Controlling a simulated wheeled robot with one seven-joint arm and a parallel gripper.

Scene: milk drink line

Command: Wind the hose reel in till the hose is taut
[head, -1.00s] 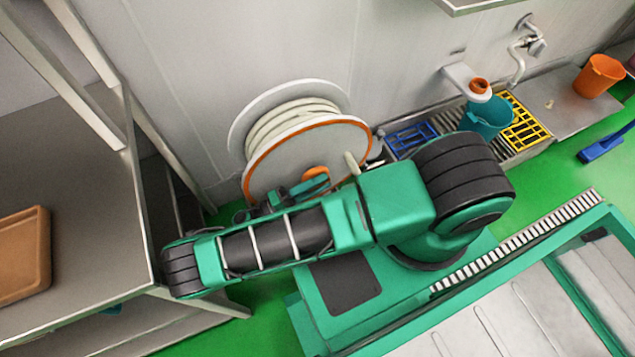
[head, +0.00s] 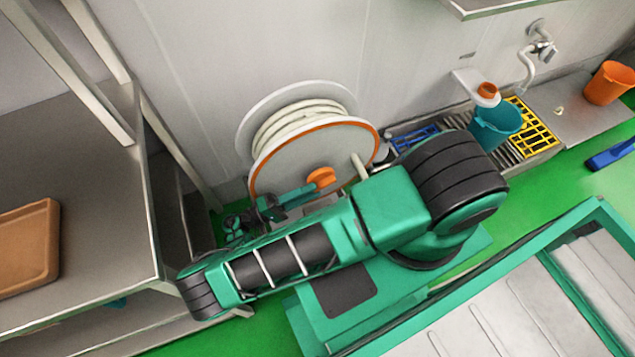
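The hose reel (head: 290,160) stands against the wall, a pale drum with an orange-edged front disc and an orange hub (head: 321,179). Cream hose (head: 297,118) lies in several coils around the drum. A cream peg-like handle (head: 358,166) sticks out near the disc's right edge. My gripper (head: 300,196) is in front of the disc's lower part, just left of and below the hub, apart from the handle. Its fingers are small and partly lost against my arm, so open or shut is unclear. My arm hides the reel's lower part; no free run of hose is visible.
A steel table (head: 90,190) with a brown tray (head: 28,248) stands close on the left. A teal bucket (head: 496,126), a yellow grate (head: 530,128) and a blue grate (head: 412,138) are at the right along the wall. An orange bucket (head: 608,83) is farther right.

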